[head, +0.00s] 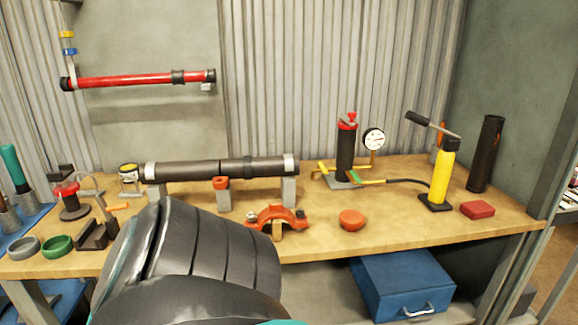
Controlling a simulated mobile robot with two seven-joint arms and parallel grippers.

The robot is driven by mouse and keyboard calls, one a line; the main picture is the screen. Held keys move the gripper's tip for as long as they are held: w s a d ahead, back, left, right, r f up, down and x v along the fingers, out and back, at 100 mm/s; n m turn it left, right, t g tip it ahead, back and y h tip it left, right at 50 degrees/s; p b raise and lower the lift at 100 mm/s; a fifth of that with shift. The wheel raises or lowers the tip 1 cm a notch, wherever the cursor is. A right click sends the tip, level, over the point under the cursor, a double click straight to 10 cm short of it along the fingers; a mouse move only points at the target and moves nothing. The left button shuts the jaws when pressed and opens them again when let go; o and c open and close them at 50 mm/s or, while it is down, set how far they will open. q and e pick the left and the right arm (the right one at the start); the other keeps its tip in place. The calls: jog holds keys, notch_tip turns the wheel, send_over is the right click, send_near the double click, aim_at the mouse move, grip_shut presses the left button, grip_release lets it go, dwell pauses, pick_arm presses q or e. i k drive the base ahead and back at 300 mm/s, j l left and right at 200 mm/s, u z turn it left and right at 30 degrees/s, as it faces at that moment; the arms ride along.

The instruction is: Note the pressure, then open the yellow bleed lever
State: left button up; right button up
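A white round pressure gauge (373,139) stands on a yellow stem beside a black upright cylinder (346,150) with a red top, at the right of the bench. The gauge dial faces me, but it is too small to read. Yellow parts (325,167) show at the cylinder's left, and a yellow piece with a green part (355,177) lies low in front of it. I cannot tell for certain which is the bleed lever. A black hose (405,182) runs to a yellow hand pump (441,175) with a black handle. Neither gripper is in view.
The wooden bench (390,220) holds a dark pipe (205,170) on grey stands, an orange clamp (277,217), an orange cap (351,220) and a red block (477,209). A blue toolbox (400,280) sits below. My dark arm link covers the front left-centre.

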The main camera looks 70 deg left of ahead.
aim_at(320, 166)
jog(key=u, duration=2.1)
